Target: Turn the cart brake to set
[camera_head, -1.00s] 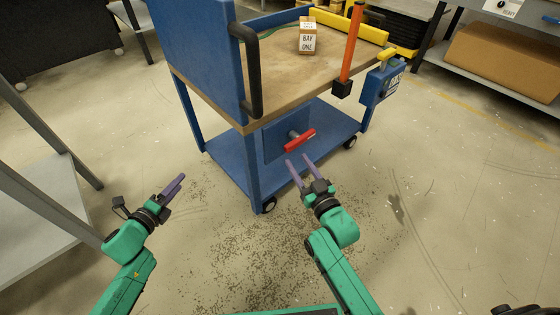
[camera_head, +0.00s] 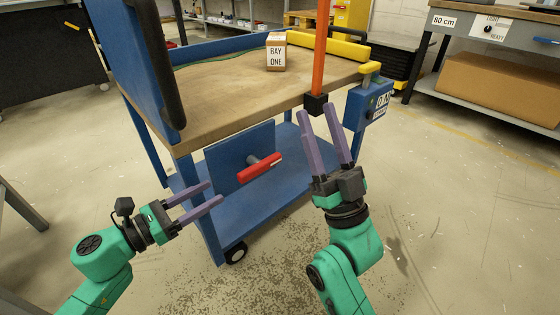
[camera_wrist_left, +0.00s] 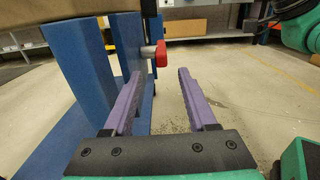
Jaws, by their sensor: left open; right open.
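The blue cart (camera_head: 260,205) carries a red bar handle (camera_head: 259,167) on a short grey shaft, which sticks out of a blue plate (camera_head: 228,165) below its wooden top. This handle, likely the cart brake, slants up to the right. In the left wrist view the red handle (camera_wrist_left: 161,54) shows beyond my finger tips, near the left finger. My left gripper (camera_head: 214,192) is open and empty, left of and lower than the handle, apart from it. My right gripper (camera_head: 316,109) is open and empty, pointing up, with its tips in front of the cart's right side. No brake marking is readable.
An orange upright bar (camera_head: 321,50) stands on a black block (camera_head: 316,104) at the cart's edge. A blue box (camera_head: 368,102) with a yellow handle (camera_head: 370,68) hangs at the right. A box marked BAY ONE (camera_head: 276,52) sits on top. Floor at right is clear.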

